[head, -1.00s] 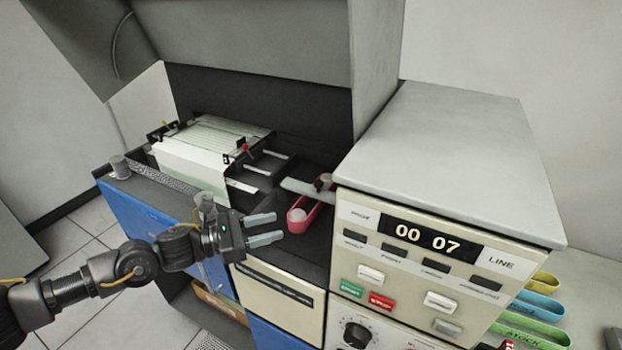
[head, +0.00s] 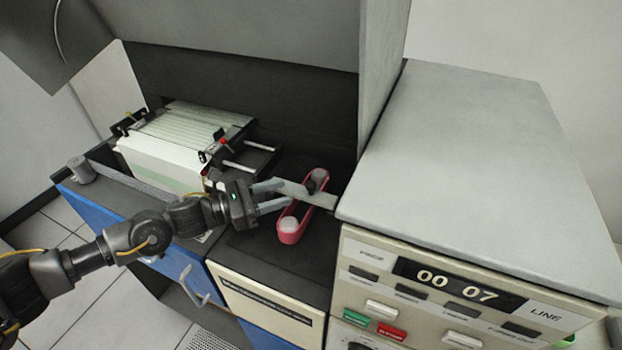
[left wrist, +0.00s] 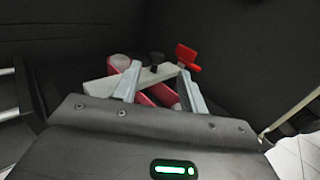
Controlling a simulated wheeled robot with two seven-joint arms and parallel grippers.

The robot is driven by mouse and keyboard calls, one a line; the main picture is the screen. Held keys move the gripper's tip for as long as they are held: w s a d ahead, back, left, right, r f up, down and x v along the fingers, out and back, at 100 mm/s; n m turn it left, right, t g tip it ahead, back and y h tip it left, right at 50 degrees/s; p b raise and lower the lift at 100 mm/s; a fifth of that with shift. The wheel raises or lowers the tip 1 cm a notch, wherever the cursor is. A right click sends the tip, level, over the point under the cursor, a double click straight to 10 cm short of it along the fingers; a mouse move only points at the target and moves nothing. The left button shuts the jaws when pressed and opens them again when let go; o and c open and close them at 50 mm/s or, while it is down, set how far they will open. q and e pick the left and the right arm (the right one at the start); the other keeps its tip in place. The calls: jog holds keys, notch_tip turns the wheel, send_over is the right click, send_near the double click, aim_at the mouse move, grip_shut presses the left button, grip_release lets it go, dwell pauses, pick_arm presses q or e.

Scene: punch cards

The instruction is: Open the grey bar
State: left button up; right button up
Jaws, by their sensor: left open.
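The grey bar (head: 322,198) is a flat strip lying across a red elongated piece (head: 291,236) with pale round ends, left of the beige cabinet. A black knob (head: 317,178) stands by the bar. My left gripper (head: 284,191) is open, with its fingertips at the bar's left part. In the left wrist view, the grey bar (left wrist: 101,88) runs across between and past the two fingers of my left gripper (left wrist: 160,69), with the black knob (left wrist: 157,59) just beyond. I cannot tell whether the fingers touch the bar. My right gripper is not in view.
The beige cabinet (head: 470,170) with a "00 07" display stands close on the right. A card stack (head: 160,165) and a black frame with metal rods (head: 250,160) lie to the left. A dark wall rises behind. A red tab (left wrist: 188,57) shows near the right finger.

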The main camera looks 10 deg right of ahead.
aim_at(311, 183)
pick_arm(q)
jog(key=d+p, duration=0.1)
jog(key=d, duration=0.1)
jog(key=w+d+p, duration=0.1)
jog(key=d, duration=0.2)
jog(key=w+d+p, duration=0.1)
jog(key=d, duration=0.1)
jog(key=shift+d, duration=0.55)
jog(key=shift+w+d+f, duration=0.1)
jog(key=shift+d+f, duration=0.05)
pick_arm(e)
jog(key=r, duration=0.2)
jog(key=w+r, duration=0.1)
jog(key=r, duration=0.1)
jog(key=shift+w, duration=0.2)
pick_arm(q)
grip_shut()
